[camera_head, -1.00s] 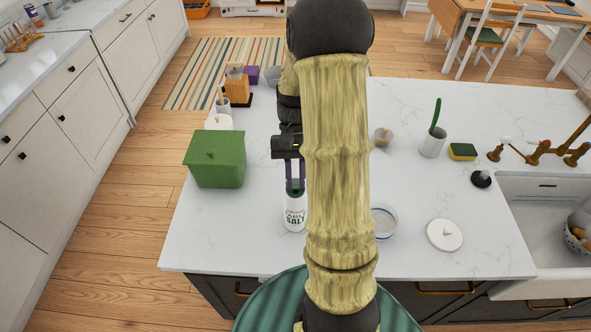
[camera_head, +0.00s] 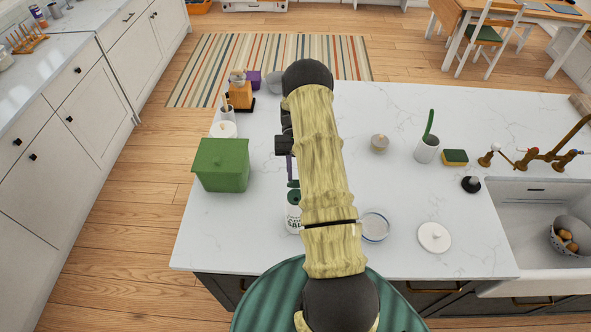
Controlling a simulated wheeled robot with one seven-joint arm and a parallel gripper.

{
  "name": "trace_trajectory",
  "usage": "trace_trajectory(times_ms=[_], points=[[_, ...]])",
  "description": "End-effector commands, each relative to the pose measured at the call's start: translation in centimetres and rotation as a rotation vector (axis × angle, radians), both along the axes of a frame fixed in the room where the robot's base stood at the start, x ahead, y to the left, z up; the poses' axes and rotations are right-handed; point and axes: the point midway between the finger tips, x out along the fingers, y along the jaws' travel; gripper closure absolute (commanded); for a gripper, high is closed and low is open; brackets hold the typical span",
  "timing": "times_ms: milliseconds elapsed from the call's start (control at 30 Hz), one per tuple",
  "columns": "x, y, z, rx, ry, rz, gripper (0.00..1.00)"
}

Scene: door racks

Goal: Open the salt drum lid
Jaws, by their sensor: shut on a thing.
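The salt drum (camera_head: 293,222) is a white container with dark lettering and green at its top. It stands upright on the marble counter, partly hidden behind my arm. Its green lid (camera_head: 293,184) shows at the tips of my gripper. My gripper (camera_head: 291,178) has purple fingers pointing down at the drum and is shut on the lid. A second patch of green shows just below the lid, at the drum's top. My arm hides the right side of the fingers and drum, so I cannot tell whether the lid is apart from the drum.
A green lidded box (camera_head: 222,166) stands left of the drum. A glass dish (camera_head: 375,226) and a white round lid (camera_head: 434,238) lie to the right. The sink (camera_head: 540,215) is at right.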

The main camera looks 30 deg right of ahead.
Motion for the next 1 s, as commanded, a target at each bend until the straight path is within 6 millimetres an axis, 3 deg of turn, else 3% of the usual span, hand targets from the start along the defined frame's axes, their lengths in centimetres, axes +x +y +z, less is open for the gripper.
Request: trace_trajectory(times_ms=[767, 800, 900, 1000], points=[[0.62, -0.36, -0.46, 0.058, 0.104, 0.0, 1.0], [0.63, -0.37, -0.47, 0.057, 0.103, 0.0, 0.79], [0.63, -0.37, -0.43, 0.057, 0.103, 0.0, 0.6], [0.64, -0.38, -0.37, 0.058, 0.103, 0.0, 0.6]])
